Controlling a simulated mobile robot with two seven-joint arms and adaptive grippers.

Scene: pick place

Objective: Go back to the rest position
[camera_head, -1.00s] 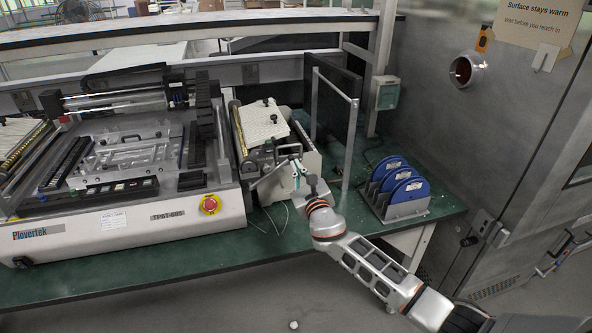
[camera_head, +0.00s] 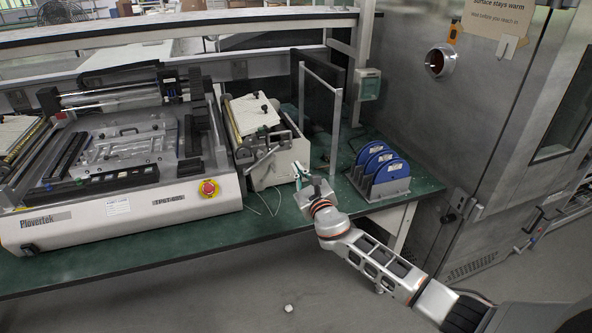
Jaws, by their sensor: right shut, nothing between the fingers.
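My right gripper (camera_head: 299,172) is shut and empty. It hangs over the green bench, just right of the small cream machine, and its arm comes in from the lower right. I cannot tell whether it touches the machine, but I see a little bench between them. My left gripper and arm are not in the picture.
The green bench (camera_head: 150,250) carries a large Plovertek machine (camera_head: 120,215) with a red button, a small cream machine (camera_head: 262,178), an upright metal frame (camera_head: 335,125) and a rack of blue discs (camera_head: 385,187). A steel cabinet (camera_head: 430,120) stands at right. A small white object (camera_head: 288,308) lies on the floor.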

